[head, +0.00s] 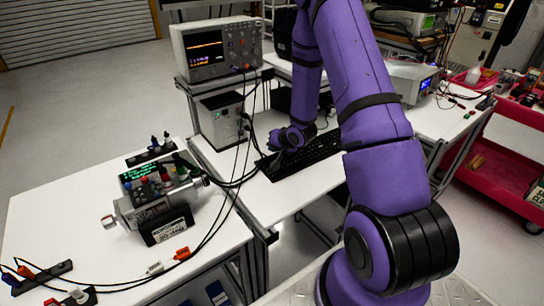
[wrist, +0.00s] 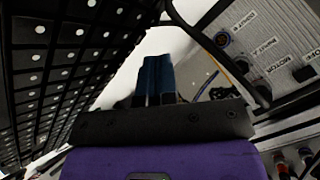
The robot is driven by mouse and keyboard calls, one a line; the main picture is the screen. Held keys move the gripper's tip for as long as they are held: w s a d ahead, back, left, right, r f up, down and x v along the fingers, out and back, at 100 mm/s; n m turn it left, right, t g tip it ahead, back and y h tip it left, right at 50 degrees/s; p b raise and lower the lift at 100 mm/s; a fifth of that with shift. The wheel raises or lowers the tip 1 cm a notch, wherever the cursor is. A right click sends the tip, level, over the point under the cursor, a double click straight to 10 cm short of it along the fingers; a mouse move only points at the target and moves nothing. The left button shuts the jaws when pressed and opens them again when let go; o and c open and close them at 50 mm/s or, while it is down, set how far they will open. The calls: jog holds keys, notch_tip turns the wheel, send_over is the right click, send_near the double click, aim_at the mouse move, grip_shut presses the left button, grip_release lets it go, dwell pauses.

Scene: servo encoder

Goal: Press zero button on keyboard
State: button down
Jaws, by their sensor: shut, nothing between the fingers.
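The black keyboard (head: 313,153) lies on the white bench in the head view. In the wrist view its dark keys with white marks (wrist: 45,75) fill the left side. The markings are too small to read, so I cannot pick out the zero key. My gripper (wrist: 154,72) is shut and empty, its two dark blue fingers side by side. In the head view it is at the left end of the keyboard, pointing down, with its fingertips partly hidden. I cannot tell whether they touch a key.
A grey box with cable sockets (wrist: 255,45) is close by on the right in the wrist view; it stands below the oscilloscope (head: 215,48). Black cables (head: 243,160) run past the keyboard's left end. A servo motor unit (head: 155,200) sits on the left table.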

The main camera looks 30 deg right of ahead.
aim_at(273, 155)
jog(key=shift+r, duration=2.5)
jog(key=shift+r, duration=0.2)
jog(key=s+a+r+n+g+h, duration=0.1)
jog(key=s+a+r, duration=0.15)
jog(key=r, duration=0.55)
jog(key=s+a+r+n+h, duration=0.1)
jog(key=s+r, duration=0.2)
jog(key=r, duration=0.4)
jog(key=s+a+r+n+g+h, duration=0.1)
jog(key=s+a+r, duration=0.15)
jog(key=r, duration=0.55)
jog(key=s+a+r+n, duration=0.1)
jog(key=s+a+r, duration=0.2)
jog(key=s, duration=0.5)
jog(key=s+a+r+n+g+y, duration=0.1)
jog(key=s+a+r+n, duration=0.1)
jog(key=s, duration=0.7)
jog(key=s+a+r+n+g, duration=0.1)
jog(key=s+a+r, duration=0.4)
jog(key=s, duration=0.4)
jog(key=shift+r+y, duration=0.4)
jog(key=shift+r, duration=0.1)
jog(key=shift+s, duration=0.1)
